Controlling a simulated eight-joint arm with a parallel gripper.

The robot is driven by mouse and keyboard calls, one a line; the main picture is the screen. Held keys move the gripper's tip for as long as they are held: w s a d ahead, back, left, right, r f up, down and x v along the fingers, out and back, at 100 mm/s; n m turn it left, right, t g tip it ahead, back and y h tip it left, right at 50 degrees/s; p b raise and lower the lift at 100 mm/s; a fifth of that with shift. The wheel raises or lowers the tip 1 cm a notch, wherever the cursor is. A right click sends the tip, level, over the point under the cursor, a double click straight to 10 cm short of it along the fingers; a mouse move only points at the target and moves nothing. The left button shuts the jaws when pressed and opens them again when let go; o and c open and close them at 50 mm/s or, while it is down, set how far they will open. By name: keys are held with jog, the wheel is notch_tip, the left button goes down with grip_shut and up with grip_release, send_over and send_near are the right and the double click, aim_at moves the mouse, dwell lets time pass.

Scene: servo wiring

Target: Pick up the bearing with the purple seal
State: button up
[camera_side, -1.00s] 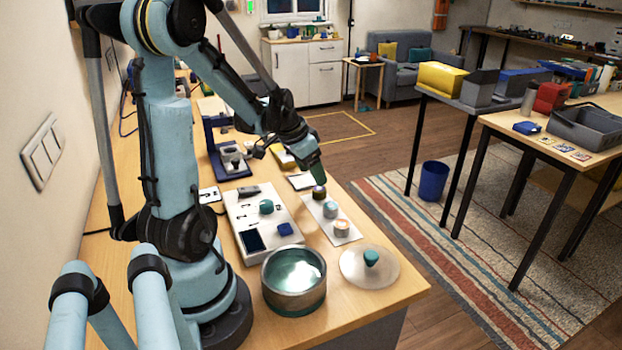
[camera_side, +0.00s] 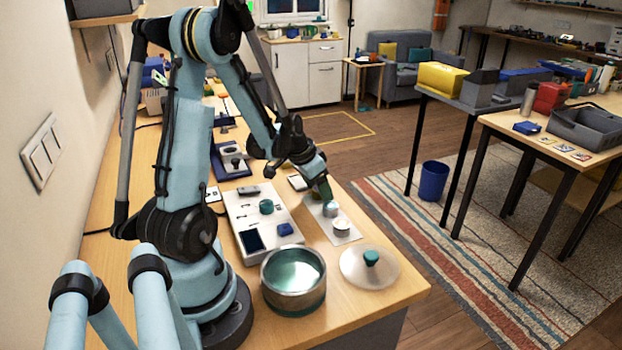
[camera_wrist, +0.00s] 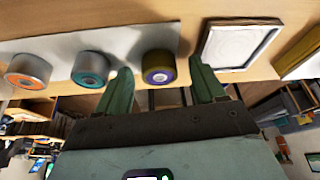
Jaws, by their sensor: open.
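The bearing with the purple seal (camera_wrist: 159,67) has an olive-yellow outer ring and sits on a white strip (camera_wrist: 120,42). In the wrist view it appears between the two green fingers of my open gripper (camera_wrist: 162,78), nearer the left finger. I cannot tell whether a finger touches it. In the side view my gripper (camera_side: 325,192) is low over the far end of the strip and hides this bearing. A teal-sealed bearing (camera_wrist: 90,68) and an orange-sealed bearing (camera_wrist: 28,70) stand in the same row, to the left in the wrist view.
A framed white plate (camera_wrist: 240,44) lies right of the row in the wrist view. In the side view, a grey board (camera_side: 262,220) with parts, a metal pot (camera_side: 292,297) and a lid with a teal knob (camera_side: 371,258) stand near the strip. The bench edge is close on the right.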

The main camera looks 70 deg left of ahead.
jog(key=c, duration=1.2)
jog(key=shift+r, duration=0.1)
